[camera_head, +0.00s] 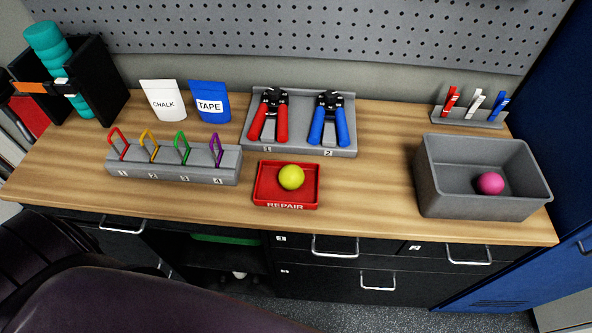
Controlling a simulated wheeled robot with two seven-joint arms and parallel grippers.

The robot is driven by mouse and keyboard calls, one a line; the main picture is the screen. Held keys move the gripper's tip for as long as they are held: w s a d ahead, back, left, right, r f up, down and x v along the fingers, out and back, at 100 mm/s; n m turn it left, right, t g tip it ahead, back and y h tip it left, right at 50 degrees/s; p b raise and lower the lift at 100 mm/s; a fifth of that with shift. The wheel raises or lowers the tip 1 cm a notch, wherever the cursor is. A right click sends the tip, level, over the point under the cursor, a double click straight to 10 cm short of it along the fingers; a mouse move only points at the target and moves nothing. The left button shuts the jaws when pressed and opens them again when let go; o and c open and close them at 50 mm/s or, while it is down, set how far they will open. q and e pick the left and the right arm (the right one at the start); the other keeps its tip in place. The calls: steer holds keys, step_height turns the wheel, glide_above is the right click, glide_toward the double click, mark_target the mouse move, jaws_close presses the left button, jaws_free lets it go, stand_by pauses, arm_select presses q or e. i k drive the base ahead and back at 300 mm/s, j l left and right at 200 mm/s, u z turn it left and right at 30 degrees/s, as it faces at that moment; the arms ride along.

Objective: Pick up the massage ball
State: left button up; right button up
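Two balls are in view, and I cannot tell which is the massage ball. A yellow ball (291,177) sits in the shallow red tray (287,206) marked REPAIR, near the front middle of the wooden workbench. A pink ball (490,183) lies inside the deep grey bin (470,207) at the right end of the workbench. Neither of my grippers is in view.
The workbench (365,205) has clear wood between tray and bin. A grey numbered rack (172,168) with coloured loops stands left of the tray. Red pliers (268,118) and blue pliers (328,120) lie behind it. A large dark shape (150,300) fills the lower left.

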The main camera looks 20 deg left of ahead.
mark_target(291, 176)
steer(key=j, duration=0.6)
steer(key=k+j, duration=0.1)
steer(key=j, duration=0.5)
steer(key=k+j, duration=0.1)
steer(key=j, duration=0.5)
